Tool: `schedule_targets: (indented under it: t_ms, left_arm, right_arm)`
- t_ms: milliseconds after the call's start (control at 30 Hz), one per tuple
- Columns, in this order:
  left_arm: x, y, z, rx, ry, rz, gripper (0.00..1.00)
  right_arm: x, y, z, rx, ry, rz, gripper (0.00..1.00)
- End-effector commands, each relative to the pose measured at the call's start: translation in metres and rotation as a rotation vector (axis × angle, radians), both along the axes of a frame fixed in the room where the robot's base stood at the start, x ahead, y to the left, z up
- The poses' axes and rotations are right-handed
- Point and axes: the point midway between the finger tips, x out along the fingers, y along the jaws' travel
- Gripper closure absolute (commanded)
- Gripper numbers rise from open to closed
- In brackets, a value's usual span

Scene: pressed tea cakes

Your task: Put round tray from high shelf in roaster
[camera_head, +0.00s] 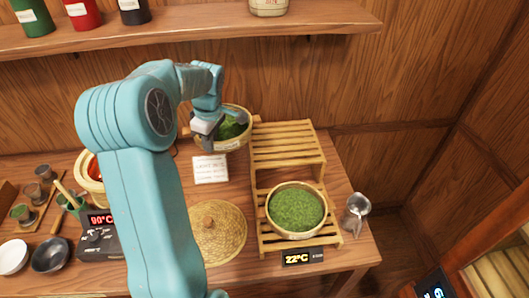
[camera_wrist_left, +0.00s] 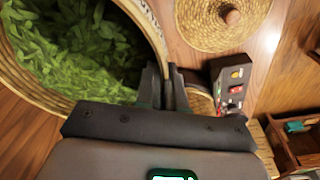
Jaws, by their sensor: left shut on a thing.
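My left gripper (camera_head: 208,132) is shut on the rim of a round woven tray (camera_head: 238,144) of green leaves, left of the top tier of the slatted wooden shelf (camera_head: 290,146). In the left wrist view the jaws (camera_wrist_left: 167,92) pinch the tray's rim (camera_wrist_left: 148,22), and the loose leaves fill its inside. The shelf's top tier is bare. A second round tray (camera_head: 297,235) of finer green leaves sits on the lower tier. I cannot tell for sure which thing is the roaster; a slatted cabinet (camera_head: 505,272) stands at the lower right. My right gripper is not in view.
A woven lid (camera_head: 220,235) lies on the table before the held tray. A white card (camera_head: 210,169) stands behind it. A control box (camera_head: 100,240) reads 90°C. A metal jug (camera_head: 355,213) stands near the table's right edge. A wall shelf (camera_head: 190,27) runs above.

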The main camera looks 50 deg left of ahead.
Motion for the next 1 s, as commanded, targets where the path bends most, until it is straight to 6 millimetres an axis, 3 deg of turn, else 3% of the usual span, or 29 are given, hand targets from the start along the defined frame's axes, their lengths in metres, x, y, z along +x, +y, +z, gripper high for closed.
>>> schedule_targets:
  t_ms: [33,100,233,400,500,700,1000]
  left_arm:
    - [-0.025,0.018,0.009,0.005,0.002,0.076,1.0]
    - [-0.057,0.036,0.017,0.004,0.002,0.162,1.0]
    - [-0.12,0.064,0.032,0.006,0.001,0.318,1.0]
    - [-0.198,0.08,0.049,0.006,0.0,0.488,1.0]
    - [-0.233,0.081,0.055,0.005,-0.001,0.562,1.0]
    - [-0.268,0.079,0.06,0.005,-0.004,0.636,1.0]
    - [-0.271,0.079,0.045,0.004,-0.004,0.643,1.0]
  right_arm:
    - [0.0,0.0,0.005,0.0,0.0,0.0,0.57]
    - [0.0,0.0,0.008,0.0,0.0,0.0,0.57]
    - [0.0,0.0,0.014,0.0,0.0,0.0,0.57]
    - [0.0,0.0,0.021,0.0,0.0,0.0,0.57]
    - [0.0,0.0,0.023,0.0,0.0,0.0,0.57]
    - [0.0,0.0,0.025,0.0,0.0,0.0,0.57]
    - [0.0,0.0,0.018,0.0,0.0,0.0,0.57]
